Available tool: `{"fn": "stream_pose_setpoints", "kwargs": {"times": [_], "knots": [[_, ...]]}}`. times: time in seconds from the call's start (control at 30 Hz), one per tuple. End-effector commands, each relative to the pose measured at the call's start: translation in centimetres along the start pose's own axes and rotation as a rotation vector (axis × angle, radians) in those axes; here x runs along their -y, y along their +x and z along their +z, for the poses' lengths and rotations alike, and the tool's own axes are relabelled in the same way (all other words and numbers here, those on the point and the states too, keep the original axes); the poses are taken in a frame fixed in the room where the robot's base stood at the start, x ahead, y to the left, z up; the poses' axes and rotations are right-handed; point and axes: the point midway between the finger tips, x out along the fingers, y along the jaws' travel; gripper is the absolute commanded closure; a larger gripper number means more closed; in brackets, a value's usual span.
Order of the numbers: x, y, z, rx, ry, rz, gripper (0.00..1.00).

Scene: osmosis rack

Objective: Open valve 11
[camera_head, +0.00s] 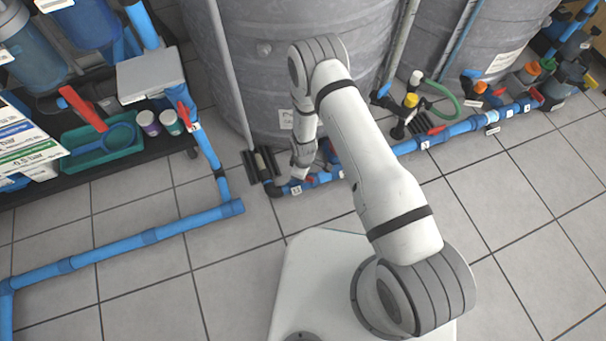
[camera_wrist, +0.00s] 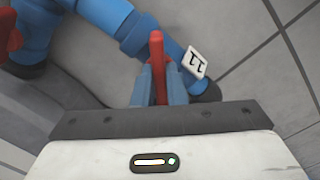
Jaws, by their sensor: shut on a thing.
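Valve 11 has a red lever handle (camera_wrist: 157,48) on a blue pipe (camera_wrist: 118,22), beside a white tag (camera_wrist: 195,62) that reads 11 in the wrist view. My gripper (camera_wrist: 159,84) is shut on this red handle, with one grey-blue finger on each side of it. The handle's upper end sticks out past the fingertips. The handle lies at a slant to the pipe; the valve body below is partly hidden by the fingers. In the head view my gripper (camera_head: 303,158) is low beside the grey tank, near the tag (camera_head: 296,190) on the floor pipe.
Another red handle (camera_wrist: 9,34) is at the upper left of the wrist view. A large grey tank (camera_head: 260,70) stands close behind my gripper. The blue floor pipe (camera_head: 405,147) runs right with more valves. A black shelf (camera_head: 100,165) is at left. Tiled floor in front is clear.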

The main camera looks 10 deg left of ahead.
Motion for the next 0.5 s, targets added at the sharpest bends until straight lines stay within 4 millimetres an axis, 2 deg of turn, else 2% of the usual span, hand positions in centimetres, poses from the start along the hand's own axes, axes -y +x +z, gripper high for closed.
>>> {"fn": "stream_pose_setpoints", "kwargs": {"times": [0.5], "knots": [[0.30, 0.05, -0.10, 0.002, -0.481, -0.003, 1.00]]}}
